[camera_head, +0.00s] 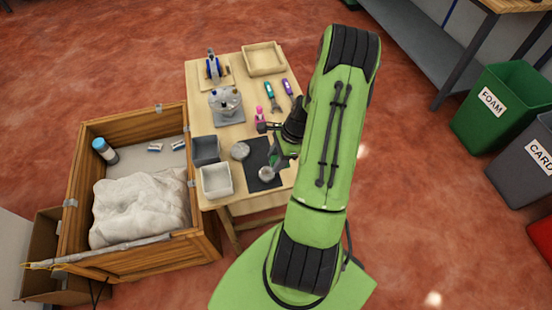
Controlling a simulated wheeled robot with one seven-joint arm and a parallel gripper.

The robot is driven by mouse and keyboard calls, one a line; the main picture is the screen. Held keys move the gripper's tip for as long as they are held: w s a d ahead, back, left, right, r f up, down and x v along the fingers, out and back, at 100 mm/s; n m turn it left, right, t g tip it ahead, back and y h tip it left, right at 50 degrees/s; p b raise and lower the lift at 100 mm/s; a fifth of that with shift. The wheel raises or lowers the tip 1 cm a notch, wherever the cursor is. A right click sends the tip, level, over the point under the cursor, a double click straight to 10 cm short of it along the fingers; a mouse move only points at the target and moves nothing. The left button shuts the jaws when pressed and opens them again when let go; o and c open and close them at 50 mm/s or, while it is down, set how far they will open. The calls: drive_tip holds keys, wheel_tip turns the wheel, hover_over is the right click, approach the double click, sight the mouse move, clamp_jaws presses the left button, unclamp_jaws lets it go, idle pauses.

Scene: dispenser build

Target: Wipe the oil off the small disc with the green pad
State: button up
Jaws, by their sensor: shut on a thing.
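My gripper (280,158) is over the black mat (258,155) on the table. It is shut on the green pad (274,158), of which only a small green edge shows. A small pale grey disc (265,173) lies on the mat, just below the gripper in the picture. I cannot tell whether the pad touches it. Oil on the disc is too small to make out. Another, slightly larger grey disc (240,151) lies left of the mat. My green arm hides the table's right side.
A dark grey bin (205,149) and a white bin (216,181) stand at the table's left edge. A wooden crate (150,262) stands left of the table.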

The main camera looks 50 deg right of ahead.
drive_tip(key=shift+r+p, duration=1.1)
drive_tip(key=shift+r, duration=0.55)
drive_tip(key=shift+f, duration=0.1)
